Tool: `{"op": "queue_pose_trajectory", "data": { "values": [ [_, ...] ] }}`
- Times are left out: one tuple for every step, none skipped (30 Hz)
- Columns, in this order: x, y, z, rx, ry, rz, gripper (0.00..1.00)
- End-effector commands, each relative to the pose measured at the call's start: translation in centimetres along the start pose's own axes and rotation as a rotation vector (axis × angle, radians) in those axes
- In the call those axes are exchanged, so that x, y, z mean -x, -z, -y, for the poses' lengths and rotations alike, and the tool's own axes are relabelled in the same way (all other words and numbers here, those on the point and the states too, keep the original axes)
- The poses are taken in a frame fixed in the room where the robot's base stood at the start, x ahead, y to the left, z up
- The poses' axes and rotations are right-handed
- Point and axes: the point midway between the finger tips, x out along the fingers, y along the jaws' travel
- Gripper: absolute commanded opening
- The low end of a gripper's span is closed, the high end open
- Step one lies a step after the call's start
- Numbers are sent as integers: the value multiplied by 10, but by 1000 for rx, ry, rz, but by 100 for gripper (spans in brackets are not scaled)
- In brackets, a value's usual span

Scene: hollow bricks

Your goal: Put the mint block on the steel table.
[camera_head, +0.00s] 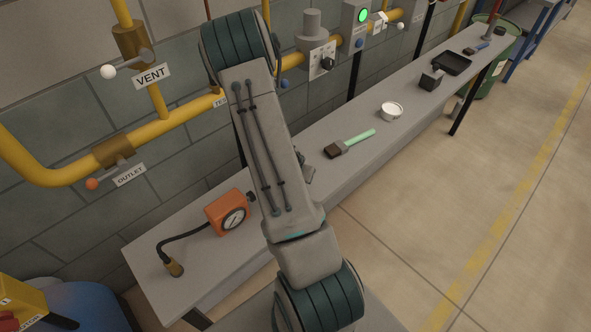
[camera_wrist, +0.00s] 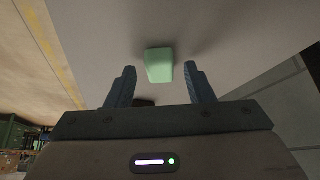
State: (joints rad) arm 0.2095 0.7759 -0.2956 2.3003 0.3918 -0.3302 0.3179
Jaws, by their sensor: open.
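The mint block (camera_wrist: 159,63) shows in the wrist view as a small pale-green block against the grey bench top (camera_wrist: 225,30). It lies in line with the space between my fingertips and slightly beyond them. My gripper (camera_wrist: 160,72) is open, with one finger on each side and nothing gripped. I cannot tell the exact height gap to the block. In the head view my arm hides the block and most of my gripper. The long grey bench (camera_head: 300,150) runs along the wall; I cannot tell whether it is the steel table.
A mint-handled brush (camera_head: 358,142), a white tin (camera_head: 391,111), a dark block (camera_head: 431,79) and a black tray (camera_head: 452,64) stand along the bench. An orange gauge (camera_head: 230,214) with a hose is at the near end. Yellow pipes (camera_head: 175,120) line the wall.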

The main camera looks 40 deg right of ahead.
Motion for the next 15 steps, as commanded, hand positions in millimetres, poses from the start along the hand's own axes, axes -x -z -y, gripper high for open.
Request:
{"op": "queue_pose_trajectory", "data": {
  "values": [
    [7,1,1,1,3,-3,48],
    [10,0,1,1,3,-3,48],
    [17,0,2,3,4,-4,48],
    [21,0,2,3,5,-3,48],
    [26,0,1,2,4,-2,48],
    [34,0,2,2,5,-3,48],
    [40,1,2,2,5,-4,48],
    [45,0,2,3,5,-3,48],
    [53,0,2,2,5,-3,48],
    [58,0,2,2,6,-3,48],
    [63,0,2,2,5,-2,48],
    [70,0,2,3,4,-2,48],
    [75,1,2,2,4,-3,48],
    [79,1,2,2,5,-3,48],
    [85,0,2,3,4,-2,48]
  ]
}}
